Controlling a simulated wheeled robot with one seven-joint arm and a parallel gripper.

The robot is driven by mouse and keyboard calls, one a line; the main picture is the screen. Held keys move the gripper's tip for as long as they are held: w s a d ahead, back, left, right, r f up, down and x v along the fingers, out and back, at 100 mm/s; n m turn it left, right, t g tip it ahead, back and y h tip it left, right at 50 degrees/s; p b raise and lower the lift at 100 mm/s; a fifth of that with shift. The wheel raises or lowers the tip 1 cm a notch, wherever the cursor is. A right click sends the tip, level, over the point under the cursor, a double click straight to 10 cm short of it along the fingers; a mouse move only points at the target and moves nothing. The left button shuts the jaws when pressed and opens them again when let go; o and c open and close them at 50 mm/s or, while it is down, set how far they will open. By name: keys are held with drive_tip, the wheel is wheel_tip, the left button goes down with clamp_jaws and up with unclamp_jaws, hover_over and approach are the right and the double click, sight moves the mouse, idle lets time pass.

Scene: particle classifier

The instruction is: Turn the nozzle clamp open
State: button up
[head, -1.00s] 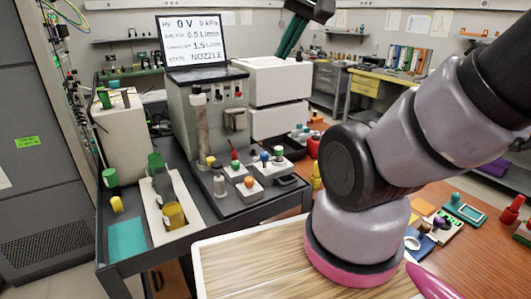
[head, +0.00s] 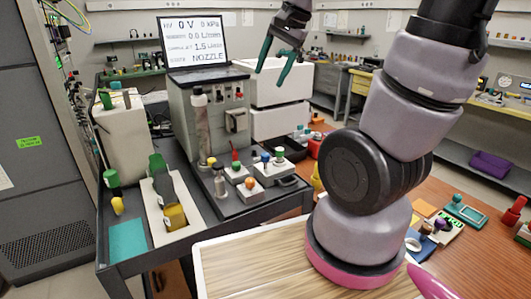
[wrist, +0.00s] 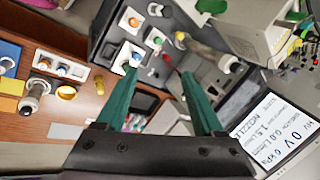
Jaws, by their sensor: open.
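The grey classifier unit (head: 205,100) stands on the dark cart, with a screen (head: 192,40) on top reading "NOZZLE". A clear vertical tube (head: 201,130) runs down its front. I cannot tell for sure which part is the nozzle clamp; a red-topped part (head: 235,157) stands at the unit's foot. My gripper (head: 275,74) is open and empty, its two green fingers pointing down above the right side of the unit, apart from it. In the wrist view my gripper (wrist: 158,76) has its fingers spread over the cart, and a thin red part (wrist: 166,58) shows between and beyond the tips.
White blocks with a green knob (head: 279,152) and an orange ball (head: 250,183) stand before the unit. A bottle (head: 175,217) lies on a white tray at left. The wooden table (head: 250,265) is in front.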

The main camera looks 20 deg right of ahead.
drive_tip(key=w+f+m+g, duration=0.2)
drive_tip(key=w+f+m, duration=0.3)
drive_tip(key=f, duration=0.4)
drive_tip(key=m+g+h, duration=0.2)
drive_tip(key=m+h, duration=0.1)
hover_over(265, 154)
wheel_tip(265, 154, down, 10)
wheel_tip(265, 154, down, 10)
drive_tip(key=shift+f, duration=0.2)
drive_tip(key=shift+c, duration=0.2)
clamp_jaws()
